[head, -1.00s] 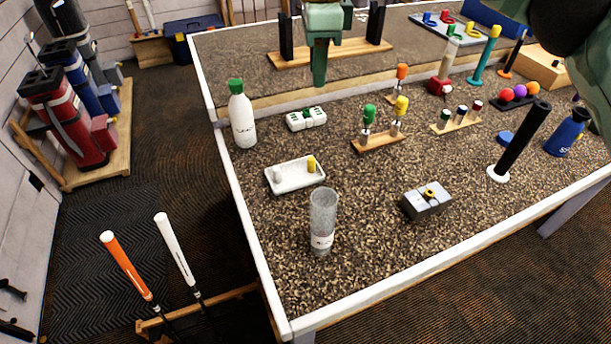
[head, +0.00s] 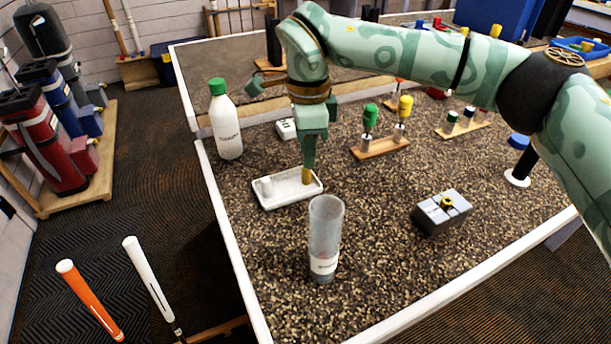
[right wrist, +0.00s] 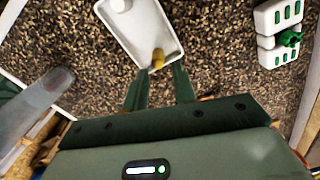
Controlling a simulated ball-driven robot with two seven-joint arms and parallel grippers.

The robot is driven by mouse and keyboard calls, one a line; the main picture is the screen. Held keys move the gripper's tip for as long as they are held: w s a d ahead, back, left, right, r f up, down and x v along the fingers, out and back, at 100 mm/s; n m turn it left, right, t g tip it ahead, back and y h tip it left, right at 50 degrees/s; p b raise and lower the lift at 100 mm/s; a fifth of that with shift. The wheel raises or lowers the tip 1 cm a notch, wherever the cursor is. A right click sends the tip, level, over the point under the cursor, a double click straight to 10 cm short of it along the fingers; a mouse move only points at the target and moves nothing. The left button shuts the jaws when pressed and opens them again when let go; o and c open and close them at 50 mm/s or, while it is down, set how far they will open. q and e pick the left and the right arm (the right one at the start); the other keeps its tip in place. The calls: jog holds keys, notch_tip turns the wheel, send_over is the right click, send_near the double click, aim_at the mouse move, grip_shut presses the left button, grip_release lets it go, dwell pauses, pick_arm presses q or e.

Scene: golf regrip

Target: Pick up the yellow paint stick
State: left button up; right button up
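The yellow paint stick (head: 306,175) stands at the right end of a small white tray (head: 288,198), with a white stick (head: 265,186) at the tray's left end. My right gripper (head: 308,164) points down just above the yellow stick and hides part of it. In the right wrist view the gripper (right wrist: 159,71) is open, its two fingers apart. The yellow stick (right wrist: 157,58) shows between and just beyond the fingertips, near the tray's edge. I cannot tell whether a finger touches it. My left gripper is not in view.
A clear tube (head: 325,240) stands in front of the tray. A white bottle with a green cap (head: 226,125) stands behind left. A grey block (head: 441,212) is to the right, and a wooden stand with green and yellow tools (head: 380,149) is behind right.

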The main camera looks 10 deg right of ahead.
aim_at(306, 175)
jog(key=f, duration=0.1)
jog(key=f+b, duration=0.1)
jog(key=f, duration=0.1)
jog(key=f+b, duration=0.1)
jog(key=shift+s+a+f, duration=0.1)
jog(key=shift+a+f, duration=0.15)
jog(key=shift+f, duration=0.4)
jog(key=shift+r, duration=0.25)
jog(key=c, duration=0.4)
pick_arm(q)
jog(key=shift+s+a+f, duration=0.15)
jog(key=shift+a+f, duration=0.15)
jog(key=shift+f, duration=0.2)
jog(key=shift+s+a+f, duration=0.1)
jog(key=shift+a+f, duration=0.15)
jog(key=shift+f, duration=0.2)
pick_arm(e)
grip_shut()
